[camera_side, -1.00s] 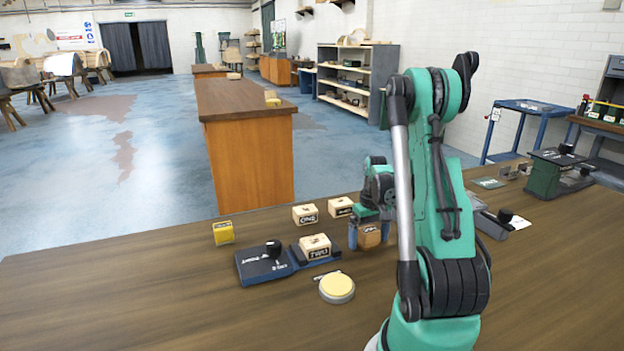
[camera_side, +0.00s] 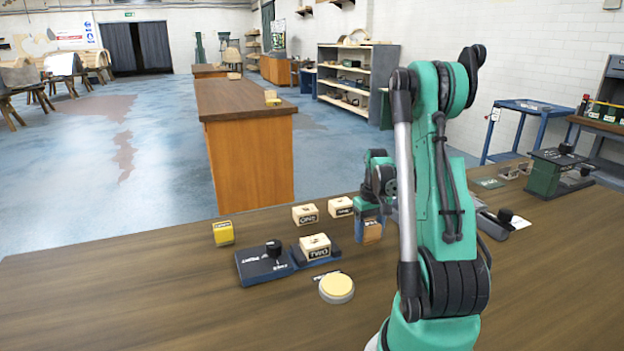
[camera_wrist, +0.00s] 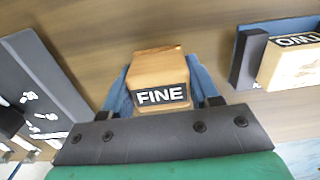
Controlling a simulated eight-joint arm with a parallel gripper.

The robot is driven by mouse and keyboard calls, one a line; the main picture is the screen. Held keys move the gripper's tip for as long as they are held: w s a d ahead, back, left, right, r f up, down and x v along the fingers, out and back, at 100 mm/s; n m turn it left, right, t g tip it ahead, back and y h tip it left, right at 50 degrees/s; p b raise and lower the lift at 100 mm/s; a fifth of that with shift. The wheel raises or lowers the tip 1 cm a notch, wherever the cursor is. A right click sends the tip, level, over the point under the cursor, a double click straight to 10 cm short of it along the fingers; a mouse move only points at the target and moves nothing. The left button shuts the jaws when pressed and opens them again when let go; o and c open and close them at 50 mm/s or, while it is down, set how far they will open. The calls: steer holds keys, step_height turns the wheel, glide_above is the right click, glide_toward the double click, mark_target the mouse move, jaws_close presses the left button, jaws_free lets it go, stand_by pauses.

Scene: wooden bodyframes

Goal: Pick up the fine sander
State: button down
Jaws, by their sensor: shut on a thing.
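The fine sander is a wooden block (camera_wrist: 160,70) with a black label reading FINE, seen in the wrist view between my blue jaws. In the side view the block (camera_side: 372,232) shows in my gripper (camera_side: 370,228), its label too small to read there. My gripper is shut on it, with a jaw on either side. I cannot tell for sure whether the block is clear of the bench.
A block marked TWO (camera_side: 315,247) sits on the dark blue fixture (camera_side: 263,263). A block marked ONE (camera_side: 305,215), another wooden block (camera_side: 340,207), a yellow block (camera_side: 223,233) and a round yellow-topped disc (camera_side: 337,287) are on the bench (camera_side: 130,310). The bench front is clear.

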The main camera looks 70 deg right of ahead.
mark_target(371, 224)
step_height(371, 224, up, 18)
steer(key=shift+r, duration=0.25)
